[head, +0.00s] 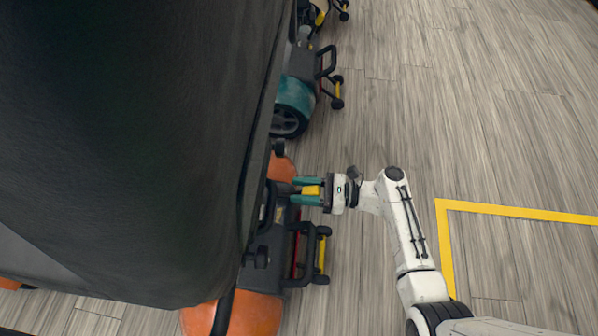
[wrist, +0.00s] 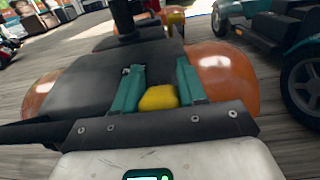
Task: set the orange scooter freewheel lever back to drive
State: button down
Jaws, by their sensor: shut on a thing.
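The orange scooter (head: 236,316) stands at lower left in the head view, with its rear deck and orange fenders showing. In the wrist view its dark rear cover and orange fenders (wrist: 222,75) lie in front of me. A yellow lever knob (head: 312,190) sits at the scooter's rear; it also shows in the wrist view (wrist: 158,97). My gripper (head: 294,190) reaches in from the right, its teal fingers on either side of the knob and shut on it. In the wrist view the fingers (wrist: 156,70) point over the cover. The lever's base is hidden.
A large dark draped surface (head: 130,130) fills the left of the head view and hides much of the orange scooter. A teal scooter (head: 292,95) stands just beyond. A black rear bar with small wheels (head: 308,255) sticks out below my gripper. Floor to the right is clear, with yellow tape (head: 515,210).

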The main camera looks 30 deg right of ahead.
aim_at(286, 193)
jog(key=shift+p, duration=0.85)
jog(key=shift+h, duration=0.3)
jog(key=p, duration=0.2)
jog(key=r+h+p, duration=0.1)
jog(key=p, duration=0.1)
jog(key=r+g+p, duration=0.1)
jog(key=p, duration=0.1)
jog(key=shift+w+a, duration=0.25)
jog(key=shift+a, duration=0.1)
jog(key=p, duration=0.1)
jog(key=h+p, duration=0.1)
jog(key=p, duration=0.1)
jog(key=shift+w+a+r+g, duration=0.15)
jog(key=shift+a+r+g, duration=0.15)
jog(key=shift+g, duration=0.1)
jog(key=h+p, duration=0.1)
jog(key=p, duration=0.2)
jog(key=w+a+r+g+h+p, duration=0.1)
jog(key=p, duration=0.3)
jog(key=shift+a, duration=0.15)
jog(key=p, duration=0.1)
jog(key=g+h+p, duration=0.1)
jog(key=shift+w+a+h+p, duration=0.25)
jog(key=shift+a+h+p, duration=0.05)
jog(key=shift+a, duration=0.05)
jog(key=shift+w+a+f+g+h+p, duration=0.1)
jog(key=shift+a+f+g+h+p, duration=0.15)
jog(key=shift+p, duration=0.25)
